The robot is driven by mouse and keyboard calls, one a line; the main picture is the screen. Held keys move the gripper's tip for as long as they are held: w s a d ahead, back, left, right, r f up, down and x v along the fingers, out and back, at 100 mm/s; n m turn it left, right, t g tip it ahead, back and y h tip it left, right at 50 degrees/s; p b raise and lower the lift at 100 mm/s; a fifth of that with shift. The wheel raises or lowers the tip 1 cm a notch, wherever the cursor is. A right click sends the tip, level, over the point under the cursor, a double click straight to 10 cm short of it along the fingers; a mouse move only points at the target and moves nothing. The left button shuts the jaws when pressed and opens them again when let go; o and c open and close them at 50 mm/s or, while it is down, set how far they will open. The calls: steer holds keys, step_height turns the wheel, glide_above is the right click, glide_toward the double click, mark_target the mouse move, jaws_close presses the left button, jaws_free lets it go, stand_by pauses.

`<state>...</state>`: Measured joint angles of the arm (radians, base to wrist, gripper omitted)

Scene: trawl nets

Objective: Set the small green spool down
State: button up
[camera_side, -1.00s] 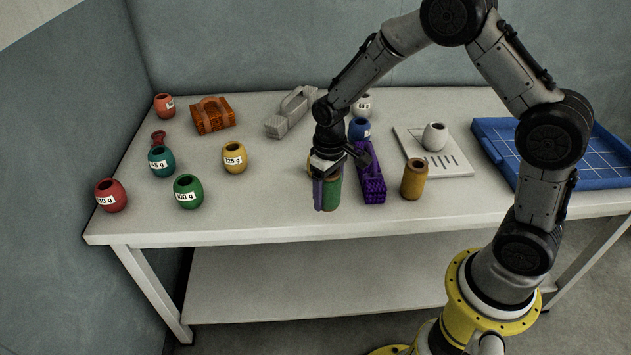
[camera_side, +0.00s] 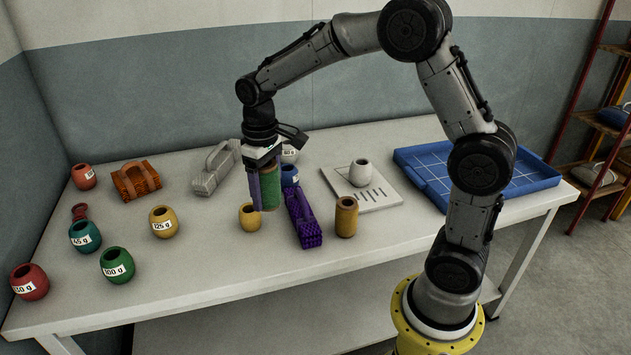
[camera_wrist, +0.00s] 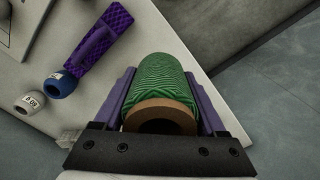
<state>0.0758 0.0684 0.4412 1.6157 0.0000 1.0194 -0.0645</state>
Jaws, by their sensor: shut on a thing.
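The small green spool (camera_side: 270,186) is wound with green line on a brown core. My gripper (camera_side: 266,196) is shut on it, with a purple finger on either side. In the side view the spool is upright and looks held above the table (camera_side: 200,275), though its exact height is hard to judge. In the wrist view the spool (camera_wrist: 160,82) sits between the two purple fingers of my gripper (camera_wrist: 160,88), with its open brown end towards the camera.
A small yellow pot (camera_side: 250,217) stands just below and left of the spool. A purple lattice block (camera_side: 303,220) and an ochre spool (camera_side: 346,217) stand to the right. Labelled pots, such as the green one (camera_side: 117,265), stand left. The front middle is clear.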

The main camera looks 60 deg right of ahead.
steer(key=s+d, duration=0.5)
steer(key=d, duration=0.5)
steer(key=s+d, duration=0.4)
steer(key=d, duration=0.6)
steer(key=shift+m, duration=0.4)
steer(key=w+d+f, duration=0.2)
steer(key=w+f, duration=0.1)
steer(key=f, duration=0.1)
steer(key=w+d+f, duration=0.2)
steer(key=w+f, duration=0.2)
steer(key=f, duration=0.1)
steer(key=w+d+f, duration=0.2)
steer(key=w+f, duration=0.1)
steer(key=f, duration=0.1)
steer(key=shift+w+d+f, duration=0.3)
steer(key=shift+d, duration=0.1)
steer(key=shift+w+d+f, duration=0.3)
steer(key=shift+w+f, duration=0.15)
steer(key=shift+f, duration=0.1)
steer(key=shift+d+f, duration=0.1)
steer(key=shift+f, duration=1.55)
